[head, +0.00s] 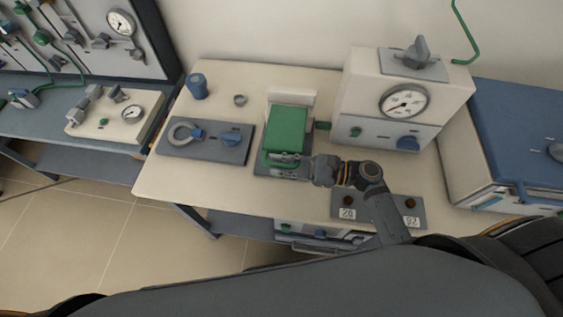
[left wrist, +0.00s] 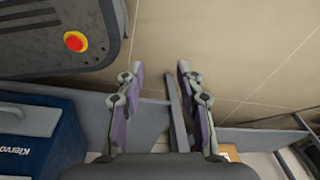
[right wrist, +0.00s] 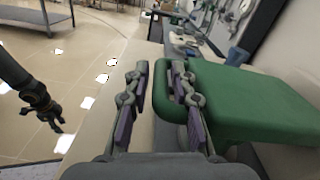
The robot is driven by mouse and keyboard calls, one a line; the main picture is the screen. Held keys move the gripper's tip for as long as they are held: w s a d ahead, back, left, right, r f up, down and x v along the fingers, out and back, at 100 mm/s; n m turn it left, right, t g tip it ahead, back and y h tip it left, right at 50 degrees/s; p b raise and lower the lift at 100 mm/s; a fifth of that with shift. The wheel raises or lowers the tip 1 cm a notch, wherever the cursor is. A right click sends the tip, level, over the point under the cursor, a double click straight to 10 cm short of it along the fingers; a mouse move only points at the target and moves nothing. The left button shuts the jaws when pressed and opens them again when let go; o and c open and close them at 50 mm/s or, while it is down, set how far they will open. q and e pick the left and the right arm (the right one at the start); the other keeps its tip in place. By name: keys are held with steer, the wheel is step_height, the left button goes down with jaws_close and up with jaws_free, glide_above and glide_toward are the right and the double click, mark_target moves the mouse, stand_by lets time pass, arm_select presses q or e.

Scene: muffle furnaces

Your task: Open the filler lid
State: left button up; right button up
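The green lid (head: 287,129) lies flat and closed-looking on a small unit with a grey base plate in the middle of the table. It also fills the right side of the right wrist view (right wrist: 250,101). My right gripper (head: 276,158) is at the lid's front edge. In the right wrist view its fingers (right wrist: 157,92) are apart, with the lid's rounded green edge showing between them, close to the right finger. I cannot tell whether they touch. My left gripper (left wrist: 160,88) is open and empty above the floor; it is not seen in the head view.
A grey plate with a ring and blue knob (head: 205,141) lies left of the lid unit. A blue cup (head: 197,86) stands behind it. A white gauge box (head: 404,100) and a blue-topped furnace (head: 520,130) stand right. A plate with number tags (head: 378,211) lies at the front.

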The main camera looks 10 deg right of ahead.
steer(key=shift+a, duration=0.1)
steer(key=c, duration=0.4)
jaws_close()
arm_select(q)
steer(key=shift+s, duration=0.75)
